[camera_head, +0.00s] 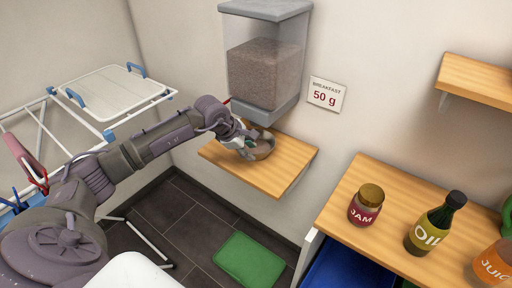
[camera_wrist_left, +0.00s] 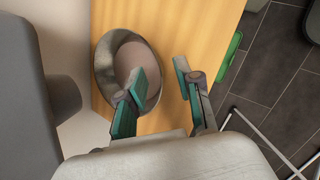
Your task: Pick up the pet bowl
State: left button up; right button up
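The pet bowl (camera_head: 270,148) is a metallic bowl with brownish food in it, on the small wooden wall shelf (camera_head: 292,164) under the food dispenser. In the left wrist view the bowl (camera_wrist_left: 103,66) stands upright on the wood. My left gripper (camera_head: 243,141) is at the bowl's left side and hides part of it. In the left wrist view the left gripper's teal fingers (camera_wrist_left: 161,80) are apart: one overlaps the bowl's interior, the other is outside its right rim over the wood. Contact with the rim cannot be told. My right gripper is not in view.
The dispenser (camera_head: 266,75) hangs close above the bowl. A "50 g" sign (camera_head: 325,94) is on the wall. A drying rack (camera_head: 110,100) stands left. A counter (camera_head: 345,205) at right holds a jam jar (camera_head: 366,204) and oil bottle (camera_head: 434,225). A green mat (camera_head: 249,261) lies below.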

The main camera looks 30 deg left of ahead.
aim_at(255, 155)
pick_arm(q)
jog(key=x, duration=0.3)
jog(key=p+x, duration=0.1)
jog(key=x, duration=0.1)
jog(key=shift+w+a+f, duration=0.15)
jog(key=shift+w+a, duration=0.05)
jog(key=shift+a, duration=0.15)
grip_shut()
